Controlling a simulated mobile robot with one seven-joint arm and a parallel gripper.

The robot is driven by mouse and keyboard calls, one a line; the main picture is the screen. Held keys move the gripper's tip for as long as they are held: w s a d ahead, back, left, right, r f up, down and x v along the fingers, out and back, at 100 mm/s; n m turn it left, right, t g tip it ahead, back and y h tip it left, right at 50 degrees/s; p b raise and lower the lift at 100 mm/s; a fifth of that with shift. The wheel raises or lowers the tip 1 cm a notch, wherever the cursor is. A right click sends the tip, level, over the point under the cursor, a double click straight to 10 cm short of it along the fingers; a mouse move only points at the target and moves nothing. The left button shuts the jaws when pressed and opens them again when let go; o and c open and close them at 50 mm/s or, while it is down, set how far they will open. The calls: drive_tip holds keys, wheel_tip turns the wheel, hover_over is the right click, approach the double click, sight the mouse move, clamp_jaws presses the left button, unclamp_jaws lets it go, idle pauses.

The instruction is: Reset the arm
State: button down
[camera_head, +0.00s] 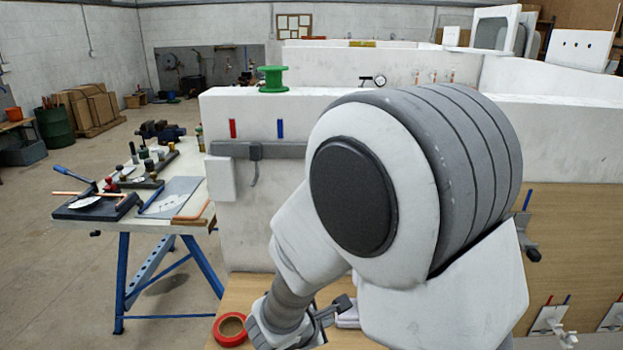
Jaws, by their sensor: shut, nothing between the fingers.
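My arm fills the middle and right of the view, a white and grey jointed arm with a large dark round cap on its near joint. It bends down to the left, over a wooden surface (243,292) at the bottom. My gripper (338,306) shows small and dark at the lower middle, beside the wrist. It is shut and I see nothing held in it. Part of it is hidden by my own arm links.
A red tape roll (231,329) lies left of my wrist. A white partition wall (245,235) with a grey rail (283,150) stands close behind. A green spool (273,79) sits on top. A blue-legged workbench (140,222) with tools stands left. Floor at far left is open.

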drive_tip(key=s+d+r+m+g, duration=0.3)
drive_tip(key=s+d+r+m, duration=0.4)
drive_tip(key=d+r+m, duration=0.5)
drive_tip(key=s+r+m+y, duration=0.4)
drive_tip(key=s+r+m, duration=0.3)
drive_tip(key=s, duration=0.3)
drive_tip(key=shift+s+a+m+t+y, duration=0.2)
drive_tip(key=shift+a+m+t+y, duration=0.1)
drive_tip(key=shift+m, duration=0.3)
drive_tip(key=c, duration=1.5)
unclamp_jaws()
drive_tip(key=shift+r, duration=0.1)
drive_tip(key=shift+c, duration=0.2)
drive_tip(key=o, duration=0.7)
drive_tip(key=shift+o, duration=0.2)
drive_tip(key=shift+d, duration=0.1)
